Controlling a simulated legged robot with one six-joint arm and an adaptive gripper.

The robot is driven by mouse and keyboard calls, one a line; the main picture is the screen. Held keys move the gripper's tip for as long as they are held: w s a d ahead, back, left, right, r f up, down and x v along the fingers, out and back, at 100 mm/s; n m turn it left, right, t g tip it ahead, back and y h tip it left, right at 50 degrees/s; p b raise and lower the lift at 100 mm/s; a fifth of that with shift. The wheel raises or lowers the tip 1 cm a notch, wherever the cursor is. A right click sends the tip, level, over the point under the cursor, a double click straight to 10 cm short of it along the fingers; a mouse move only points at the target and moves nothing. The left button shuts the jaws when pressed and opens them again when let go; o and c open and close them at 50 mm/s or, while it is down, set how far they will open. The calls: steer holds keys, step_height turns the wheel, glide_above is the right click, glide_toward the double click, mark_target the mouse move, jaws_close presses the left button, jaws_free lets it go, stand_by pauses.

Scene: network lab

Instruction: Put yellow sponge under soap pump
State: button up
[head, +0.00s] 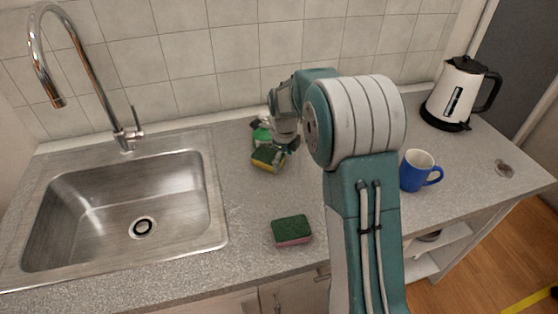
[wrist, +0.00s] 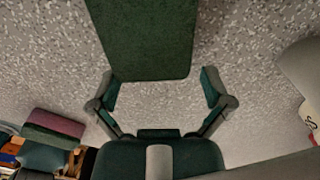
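The yellow sponge (head: 268,159) with a dark green top is on the counter below my gripper (head: 284,148). In the wrist view its green face (wrist: 145,38) fills the top centre. My gripper (wrist: 160,88) is open there, with the sponge's near edge at the fingertips; a gap shows on the right side. A green and white item (head: 261,134), apparently the soap bottle, stands just behind the sponge and is partly hidden by my gripper. Its pump cannot be made out. A pale object with red marking (wrist: 307,112) is cut off at the wrist view's right edge.
A pink sponge with a green top (head: 292,231) lies near the counter's front edge. A steel sink (head: 215,215) with a tall tap is at left. A blue mug (head: 412,174) and a kettle (head: 456,98) stand at right. The tiled wall closes the back.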

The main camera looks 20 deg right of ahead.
steer(key=shift+d, duration=0.65)
steer(key=r, duration=0.2)
steer(key=a+r, duration=0.1)
steer(key=r, duration=0.2)
steer(key=shift+a+r, duration=0.3)
steer(key=shift+a, duration=0.1)
steer(key=s+r+n+t, duration=0.1)
steer(key=s+r+n, duration=0.5)
steer(key=r, duration=0.5)
steer(key=s+a+n+t, duration=0.2)
steer(key=s+n+t, duration=0.2)
steer(key=s+n, duration=1.7)
steer(key=s, duration=0.3)
steer(key=shift+a+t, duration=0.15)
steer(key=shift+t, duration=0.15)
